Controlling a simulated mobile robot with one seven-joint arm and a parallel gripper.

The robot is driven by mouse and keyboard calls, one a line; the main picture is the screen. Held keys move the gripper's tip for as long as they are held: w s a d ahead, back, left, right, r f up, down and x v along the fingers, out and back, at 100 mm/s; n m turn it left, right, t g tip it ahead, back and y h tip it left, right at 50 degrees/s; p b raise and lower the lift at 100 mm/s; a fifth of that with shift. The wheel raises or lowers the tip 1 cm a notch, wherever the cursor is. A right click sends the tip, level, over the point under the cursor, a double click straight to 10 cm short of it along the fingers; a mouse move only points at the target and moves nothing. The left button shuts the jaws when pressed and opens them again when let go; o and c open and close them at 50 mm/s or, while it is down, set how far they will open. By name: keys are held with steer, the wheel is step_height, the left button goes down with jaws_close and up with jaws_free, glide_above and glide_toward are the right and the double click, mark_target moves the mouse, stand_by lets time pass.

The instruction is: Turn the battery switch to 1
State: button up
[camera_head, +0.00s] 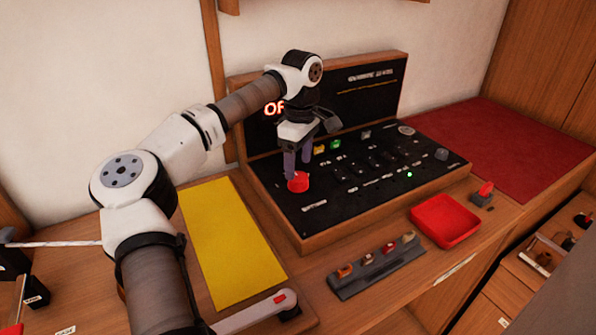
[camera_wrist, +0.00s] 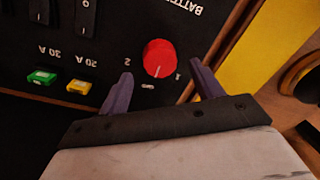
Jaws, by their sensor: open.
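The battery switch is a round red knob (camera_head: 298,182) on the near left part of the black panel. My gripper (camera_head: 298,165) is above the knob, pointing down. In the wrist view its purple fingers (camera_wrist: 161,74) are apart, one on each side of the knob's lower edge. I cannot tell whether they touch it.
The panel (camera_head: 345,221) has a wooden frame, an upright back with partly hidden red lettering, and several small switches. A yellow mat (camera_head: 232,240) lies left, a red tray (camera_head: 445,220) and a grey rack (camera_head: 376,268) in front, a dark red mat (camera_head: 500,150) right.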

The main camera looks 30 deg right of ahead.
mark_target(297, 176)
steer(key=shift+a+f, duration=0.1)
steer(key=shift+f, duration=1.95)
steer(key=shift+c, duration=0.5)
steer(key=c, duration=0.9)
steer(key=shift+n, duration=0.3)
steer(key=n, duration=0.5)
steer(key=shift+n, duration=0.3)
steer(key=n+b, duration=0.1)
steer(key=n, duration=0.4)
steer(key=shift+a+n+h, duration=0.1)
steer(key=shift+n+h, duration=0.2)
